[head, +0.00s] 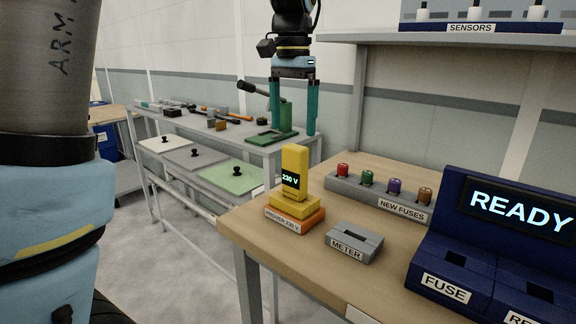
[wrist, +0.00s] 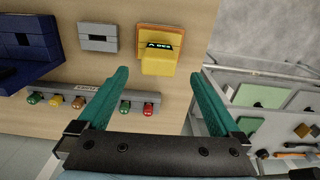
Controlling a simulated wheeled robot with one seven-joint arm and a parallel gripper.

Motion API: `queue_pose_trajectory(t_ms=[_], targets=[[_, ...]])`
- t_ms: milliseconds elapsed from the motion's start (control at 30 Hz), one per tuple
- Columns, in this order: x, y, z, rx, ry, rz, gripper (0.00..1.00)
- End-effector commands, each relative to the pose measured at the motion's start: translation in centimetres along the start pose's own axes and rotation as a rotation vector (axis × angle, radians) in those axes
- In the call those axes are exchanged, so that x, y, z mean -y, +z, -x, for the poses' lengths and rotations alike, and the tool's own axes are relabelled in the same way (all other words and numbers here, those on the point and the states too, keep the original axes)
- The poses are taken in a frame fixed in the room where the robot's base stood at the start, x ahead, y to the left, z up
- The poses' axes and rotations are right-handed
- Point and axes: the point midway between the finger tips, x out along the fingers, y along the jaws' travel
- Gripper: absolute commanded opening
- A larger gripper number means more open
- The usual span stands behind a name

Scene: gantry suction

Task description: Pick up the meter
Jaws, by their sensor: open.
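The yellow meter (head: 294,170) stands upright on an orange base (head: 293,219) labelled as a 230 V prover, at the left corner of the wooden table. Its dark display reads 230 V. In the wrist view the meter (wrist: 158,61) lies beyond the fingertips, near the middle. My gripper (head: 294,133) is above and behind the meter in the head view, fingers pointing down. It is open and empty, with green fingers spread apart in the wrist view (wrist: 159,72). A grey METER holder (head: 354,243) with an empty slot sits right of the base.
A grey NEW FUSES rack (head: 380,197) holds several coloured fuses behind the meter. A dark blue READY station (head: 510,240) stands at the right. A grey shelf (head: 350,38) overhangs the back. Another bench (head: 180,122) with tools stands at the left.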

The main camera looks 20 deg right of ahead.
Motion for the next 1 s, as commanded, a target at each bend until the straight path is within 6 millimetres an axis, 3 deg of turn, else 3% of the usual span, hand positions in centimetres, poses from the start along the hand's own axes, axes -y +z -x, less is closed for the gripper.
queue_pose_trajectory(t_ms=[133,400,633,833,1000], targets=[[-0.8,-0.4,-0.2,0.007,0.002,-0.027,1.00],[-0.7,-0.4,-4.2,0.007,0.002,-0.025,1.00],[-0.6,-0.4,-5.8,0.007,0.001,-0.024,1.00],[-0.5,-0.4,-8.8,0.007,0.001,-0.023,1.00],[-0.5,-0.4,-10.1,0.006,0.001,-0.024,1.00]])
